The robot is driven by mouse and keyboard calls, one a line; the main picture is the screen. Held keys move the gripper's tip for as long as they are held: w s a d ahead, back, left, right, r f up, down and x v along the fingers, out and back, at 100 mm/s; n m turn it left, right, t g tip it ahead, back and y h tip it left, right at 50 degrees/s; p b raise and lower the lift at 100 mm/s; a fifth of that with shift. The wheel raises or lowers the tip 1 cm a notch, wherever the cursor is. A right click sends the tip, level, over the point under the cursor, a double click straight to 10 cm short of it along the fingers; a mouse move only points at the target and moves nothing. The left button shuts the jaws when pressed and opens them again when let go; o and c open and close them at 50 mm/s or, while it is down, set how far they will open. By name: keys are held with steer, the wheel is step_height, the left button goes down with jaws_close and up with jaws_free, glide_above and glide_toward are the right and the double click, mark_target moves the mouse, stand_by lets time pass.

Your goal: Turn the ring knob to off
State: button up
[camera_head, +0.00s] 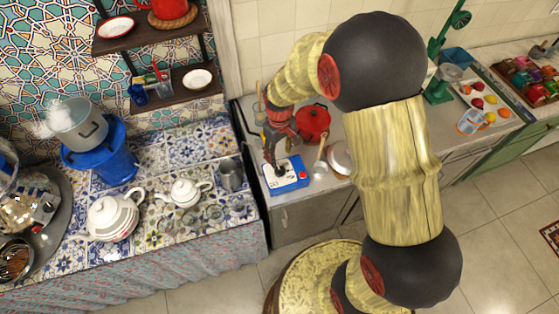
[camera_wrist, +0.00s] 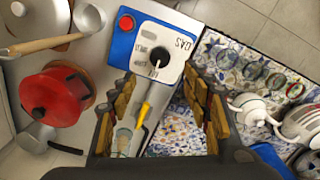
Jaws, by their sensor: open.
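A blue and white control box (camera_head: 290,187) stands on the grey counter at mid-frame in the head view. It also shows at the top middle of the wrist view (camera_wrist: 122,43), with the lettering "GAS" and a red button (camera_wrist: 126,23) on its left. A dark round knob (camera_wrist: 158,60) with a pale pointer sits on its white face, with small labels beside it that I cannot read surely.
A red pot (camera_wrist: 55,97) stands left of the box in the wrist view, with a ladle (camera_wrist: 42,45) nearby. A yellow-handled item (camera_wrist: 145,108) lies between the fingers in that picture. A tiled table holds two white teapots (camera_head: 112,218) and a metal mug (camera_head: 231,175).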

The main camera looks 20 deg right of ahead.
step_height(320, 180, up, 2)
steer(key=shift+r, duration=0.1)
stand_by(0.6)
steer(key=s+r+m+t+b, duration=0.2)
steer(key=s+r+b, duration=0.4)
steer(key=s, duration=0.4)
steer(key=s+d+r+m+t+b, duration=0.1)
steer(key=s+r+m+t+b, duration=0.1)
steer(key=s+r+b, duration=0.4)
steer(key=s+r+t, duration=0.1)
steer(key=s+r, duration=0.1)
steer(key=s, duration=0.3)
steer(key=shift+d+m+t+b, duration=0.3)
steer(key=shift+b, duration=0.05)
steer(key=shift+w+r, duration=0.1)
steer(key=shift+r, duration=0.05)
steer(key=shift+c, duration=0.2)
